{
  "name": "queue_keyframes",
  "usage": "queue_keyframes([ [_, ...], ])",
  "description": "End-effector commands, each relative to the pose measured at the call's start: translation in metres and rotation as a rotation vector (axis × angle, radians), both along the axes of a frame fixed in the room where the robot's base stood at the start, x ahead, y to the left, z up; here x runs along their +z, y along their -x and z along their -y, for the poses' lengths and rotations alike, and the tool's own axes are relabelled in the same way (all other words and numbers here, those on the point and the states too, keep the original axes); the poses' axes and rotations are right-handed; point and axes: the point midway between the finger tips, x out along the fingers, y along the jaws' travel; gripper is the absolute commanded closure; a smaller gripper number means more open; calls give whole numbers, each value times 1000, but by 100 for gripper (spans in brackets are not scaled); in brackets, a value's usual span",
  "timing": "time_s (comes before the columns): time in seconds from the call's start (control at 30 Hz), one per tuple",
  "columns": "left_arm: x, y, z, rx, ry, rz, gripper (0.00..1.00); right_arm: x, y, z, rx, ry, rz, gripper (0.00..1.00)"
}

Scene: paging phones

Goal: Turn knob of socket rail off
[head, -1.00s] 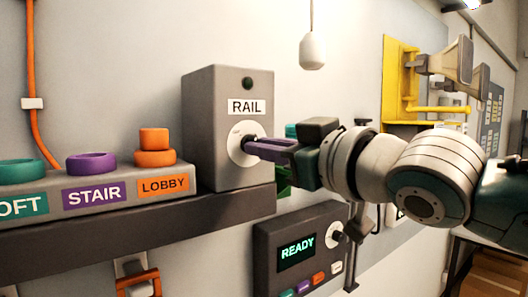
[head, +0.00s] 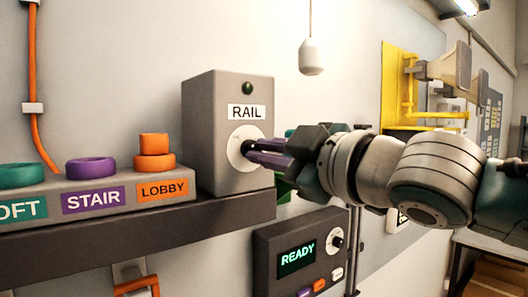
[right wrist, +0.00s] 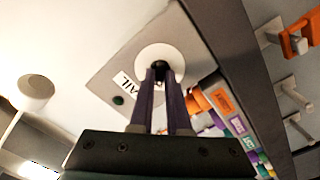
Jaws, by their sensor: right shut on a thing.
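The socket rail box (head: 203,125) is a grey block on a dark shelf, with a "RAIL" label (head: 246,112) and a dark green lamp above it. Its round white dial (head: 237,158) carries a small dark knob (head: 248,148). My right gripper (head: 256,152) has its purple fingers shut on the knob, coming from the right. In the right wrist view the finger tips (right wrist: 160,75) meet at the knob in front of the white dial (right wrist: 173,58). The fingers hide most of the knob and part of the dial marks. My left gripper is not in view.
Left of the box stand coloured rings on a base marked STAIR (head: 93,199) and LOBBY. Below the shelf (head: 130,222) hangs a panel reading READY (head: 297,258). A yellow wall bracket (head: 395,85) is at the right. A white pendant (head: 312,55) hangs above.

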Motion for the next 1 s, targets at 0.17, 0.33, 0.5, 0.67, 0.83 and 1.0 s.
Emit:
queue_keyframes([
  [0.17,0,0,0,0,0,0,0,-1,0,0,-1,8,2,100],
  [0.33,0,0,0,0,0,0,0,-1,0,0,-1,8,2,100],
  [0.5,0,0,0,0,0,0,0,-1,0,0,-1,7,2,70],
  [0.67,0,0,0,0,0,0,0,-1,0,0,-1,6,2,55],
  [0.83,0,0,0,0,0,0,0,0,0,0,-1,4,2,55],
  [1.0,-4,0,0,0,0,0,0,-2,3,4,-1,5,2,55],
])
